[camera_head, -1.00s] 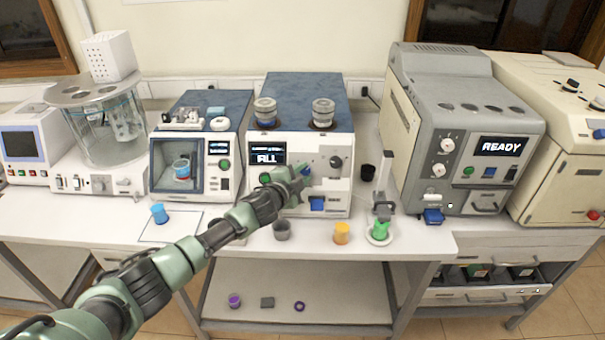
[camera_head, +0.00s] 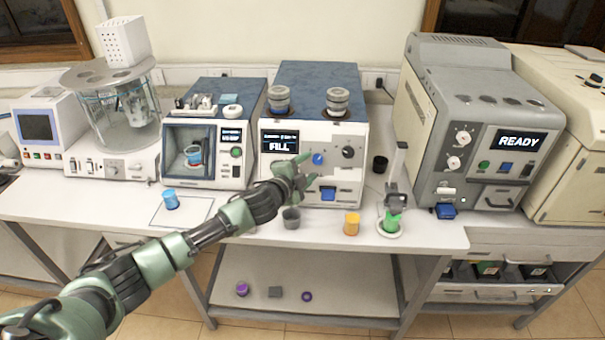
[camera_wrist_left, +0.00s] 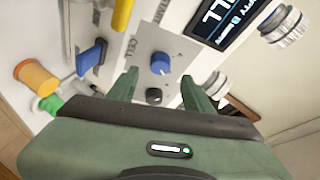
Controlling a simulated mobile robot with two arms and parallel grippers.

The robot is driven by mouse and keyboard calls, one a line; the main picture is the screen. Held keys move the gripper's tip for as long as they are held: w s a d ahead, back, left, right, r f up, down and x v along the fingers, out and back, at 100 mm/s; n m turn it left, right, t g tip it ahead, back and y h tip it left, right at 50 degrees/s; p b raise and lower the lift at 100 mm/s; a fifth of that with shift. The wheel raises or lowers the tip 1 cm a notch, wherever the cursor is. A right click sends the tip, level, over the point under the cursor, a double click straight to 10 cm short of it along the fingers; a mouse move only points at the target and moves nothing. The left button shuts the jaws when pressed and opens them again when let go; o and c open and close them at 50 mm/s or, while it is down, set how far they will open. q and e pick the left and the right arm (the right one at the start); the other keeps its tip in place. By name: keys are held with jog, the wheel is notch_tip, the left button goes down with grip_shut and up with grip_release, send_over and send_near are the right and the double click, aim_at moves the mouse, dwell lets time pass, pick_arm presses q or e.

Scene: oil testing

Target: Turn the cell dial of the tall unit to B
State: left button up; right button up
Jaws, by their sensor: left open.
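The tall unit (camera_head: 335,135) has a white front, a blue top and a screen reading FILL. Its blue dial (camera_head: 318,159) is on the front panel, left of a black knob (camera_head: 348,152). In the left wrist view, the blue dial (camera_wrist_left: 160,63) sits on a grey plate lettered CELL; I cannot read its setting. My left gripper (camera_head: 305,169) is open in front of the panel, just left of the dial in the head view. In the left wrist view its fingertips (camera_wrist_left: 160,82) are spread, with the dial and black knob (camera_wrist_left: 154,96) showing between them. My right gripper is out of view.
Two lidded jars stand on the tall unit, one at left (camera_head: 278,99), one at right (camera_head: 337,102). A blue lever (camera_head: 328,193) is below the dial. A grey cup (camera_head: 291,218), an orange cup (camera_head: 352,223) and a green cup (camera_head: 392,222) stand in front.

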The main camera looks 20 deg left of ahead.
pick_arm(q)
jog(key=shift+b+v, duration=0.3)
jog(key=shift+v, duration=1.15)
